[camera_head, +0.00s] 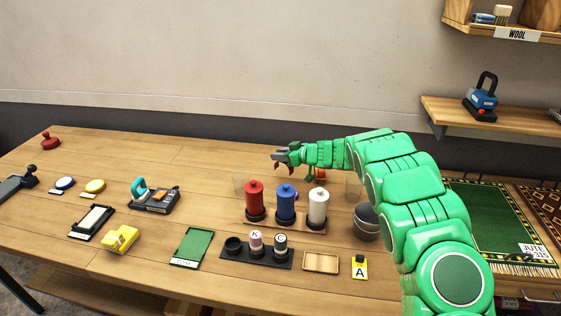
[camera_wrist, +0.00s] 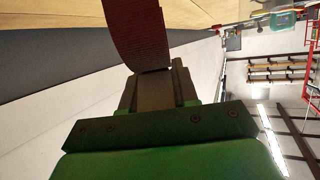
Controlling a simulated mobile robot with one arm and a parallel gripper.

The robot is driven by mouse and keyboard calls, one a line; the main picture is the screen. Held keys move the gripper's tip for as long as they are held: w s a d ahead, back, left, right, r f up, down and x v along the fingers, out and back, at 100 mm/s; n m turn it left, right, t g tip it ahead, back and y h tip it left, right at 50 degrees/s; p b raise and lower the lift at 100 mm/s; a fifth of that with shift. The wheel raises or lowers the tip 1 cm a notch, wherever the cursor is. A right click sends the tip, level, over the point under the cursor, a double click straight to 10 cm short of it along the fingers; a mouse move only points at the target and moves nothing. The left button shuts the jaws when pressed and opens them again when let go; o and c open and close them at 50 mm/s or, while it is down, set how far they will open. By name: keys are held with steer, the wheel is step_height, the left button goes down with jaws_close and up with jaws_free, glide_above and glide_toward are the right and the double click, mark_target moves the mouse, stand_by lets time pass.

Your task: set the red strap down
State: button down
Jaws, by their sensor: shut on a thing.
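The red strap (camera_wrist: 137,35) shows in the wrist view as a dark red, ribbed, curved band rising from between my fingers. My gripper (camera_wrist: 155,85) is shut on its lower end. In the head view my gripper (camera_head: 280,157) is at the far side of the table, above and behind the spools, with a small part of the red strap (camera_head: 276,167) hanging below the fingertips. The strap appears held above the wooden table (camera_head: 215,175). Most of the strap is hard to make out there.
Red, blue and white spools (camera_head: 285,203) stand in a row in front of my gripper. The table's back left is mostly clear.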

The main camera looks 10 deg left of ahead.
steer(key=shift+f, duration=1.25)
steer(key=shift+f, duration=0.65)
steer(key=c, duration=0.9)
jaws_free()
steer(key=shift+o, duration=0.2)
steer(key=shift+r, duration=0.1)
